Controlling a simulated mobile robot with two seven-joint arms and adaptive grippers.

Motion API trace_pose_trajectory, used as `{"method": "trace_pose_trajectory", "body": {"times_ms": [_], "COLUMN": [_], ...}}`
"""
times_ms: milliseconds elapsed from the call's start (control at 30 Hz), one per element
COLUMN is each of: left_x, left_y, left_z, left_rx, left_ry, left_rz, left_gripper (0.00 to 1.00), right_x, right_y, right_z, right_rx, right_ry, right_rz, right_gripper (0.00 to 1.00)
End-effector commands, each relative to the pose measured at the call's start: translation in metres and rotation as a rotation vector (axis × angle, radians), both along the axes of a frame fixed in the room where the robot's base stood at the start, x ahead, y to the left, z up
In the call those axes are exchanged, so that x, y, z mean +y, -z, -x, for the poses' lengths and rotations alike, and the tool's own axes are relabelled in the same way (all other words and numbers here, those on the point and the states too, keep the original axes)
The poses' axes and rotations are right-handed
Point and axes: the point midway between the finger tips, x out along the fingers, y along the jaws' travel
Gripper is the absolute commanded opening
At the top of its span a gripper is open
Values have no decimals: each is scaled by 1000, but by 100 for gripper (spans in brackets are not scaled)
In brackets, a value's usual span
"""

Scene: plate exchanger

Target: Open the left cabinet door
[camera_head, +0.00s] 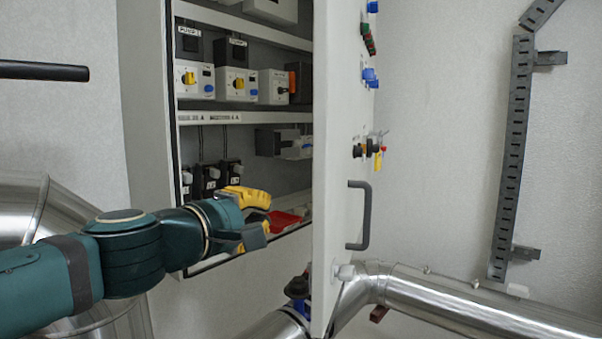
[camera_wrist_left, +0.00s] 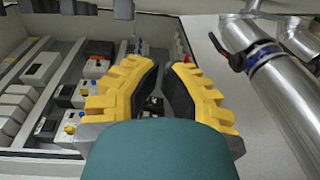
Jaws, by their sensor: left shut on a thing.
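The white cabinet door (camera_head: 328,150) stands swung open at the right side of the cabinet, seen steeply from the side. A dark grey handle (camera_head: 360,215) and several switches are on its front face, which faces right. My left gripper (camera_head: 266,212) reaches in from the left, in front of the lower cabinet opening, on the inner side of the door and short of its near edge. In the left wrist view its yellow fingers (camera_wrist_left: 165,85) stand slightly apart. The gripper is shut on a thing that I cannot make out. My right gripper is not in view.
The cabinet (camera_head: 150,110) holds shelves of switches and breakers. A steel pipe (camera_head: 450,295) runs low at the right, below the door. A slotted metal rail (camera_head: 512,150) hangs on the right wall. The wall between door and rail is clear.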

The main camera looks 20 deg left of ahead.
Motion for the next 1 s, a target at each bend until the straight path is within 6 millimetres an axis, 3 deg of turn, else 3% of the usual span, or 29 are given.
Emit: {"method": "trace_pose_trajectory", "body": {"times_ms": [33, 100, 267, 833, 1000], "left_x": [1, 2, 0, -21, -46], "left_y": [-16, -27, -31, -29, -29], "left_z": [8, 15, 10, -82, -81], "left_rx": [-29, -51, -61, -58, -60], "left_ry": [-1, 0, 2, 1, 3], "left_rz": [19, 36, 48, 46, 45], "left_gripper": [0, 0, 0, 0, 0], "right_x": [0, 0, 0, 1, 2], "right_y": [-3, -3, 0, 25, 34], "right_z": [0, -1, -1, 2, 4], "right_rx": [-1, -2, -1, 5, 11], "right_ry": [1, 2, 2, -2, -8], "right_rz": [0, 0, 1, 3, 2], "right_gripper": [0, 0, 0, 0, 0]}}
